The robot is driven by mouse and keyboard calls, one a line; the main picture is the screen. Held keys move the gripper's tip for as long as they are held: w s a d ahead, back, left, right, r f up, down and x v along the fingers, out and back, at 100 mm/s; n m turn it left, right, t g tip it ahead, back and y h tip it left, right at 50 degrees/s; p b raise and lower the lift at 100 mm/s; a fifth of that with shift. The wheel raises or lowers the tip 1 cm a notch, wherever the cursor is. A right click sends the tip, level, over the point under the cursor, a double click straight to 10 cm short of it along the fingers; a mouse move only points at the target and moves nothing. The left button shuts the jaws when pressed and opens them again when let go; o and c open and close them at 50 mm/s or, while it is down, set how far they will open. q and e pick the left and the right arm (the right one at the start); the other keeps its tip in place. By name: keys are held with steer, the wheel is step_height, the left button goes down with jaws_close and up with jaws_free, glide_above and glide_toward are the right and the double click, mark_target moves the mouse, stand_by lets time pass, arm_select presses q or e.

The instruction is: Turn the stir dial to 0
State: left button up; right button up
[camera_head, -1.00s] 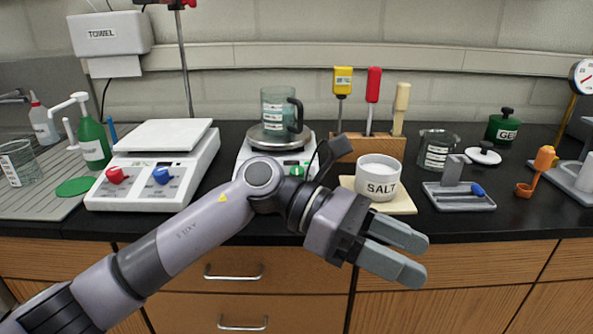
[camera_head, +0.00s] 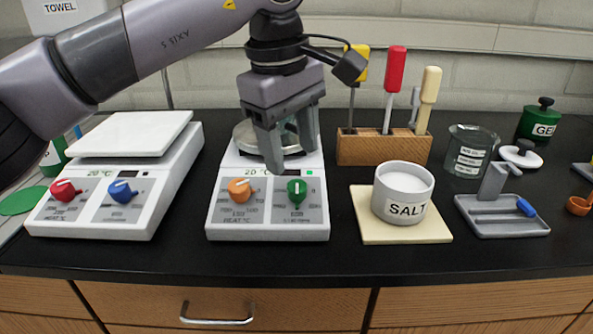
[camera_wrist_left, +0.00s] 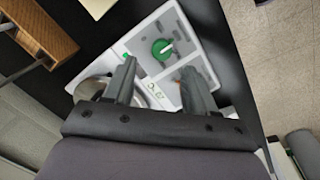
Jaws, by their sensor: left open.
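The middle hotplate (camera_head: 222,222) has an orange dial (camera_head: 240,189) on the left, over the printed word HEAT, and a green dial (camera_head: 297,192) on the right. The print under the green dial is too small to read surely. My left gripper (camera_head: 291,157) points down, open and empty, above the front of the round plate, just behind the dials. In the left wrist view the green dial (camera_wrist_left: 162,48) shows just beyond the open fingertips, apart from them. The orange dial is mostly hidden there by a finger. My right gripper is not in view.
Another hotplate (camera_head: 165,213) with red (camera_head: 63,190) and blue (camera_head: 121,191) dials stands left. A salt pot (camera_head: 403,190) sits on a pale board (camera_head: 429,232) to the right. A wooden tool block (camera_head: 372,149) stands behind. The bench front before the middle hotplate is clear.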

mark_target(297, 184)
arm_select(q)
steer(key=f, duration=0.6)
steer(key=shift+w+d+f, duration=0.15)
steer(key=shift+d+f, duration=0.05)
steer(key=shift+d, duration=0.15)
jaws_close()
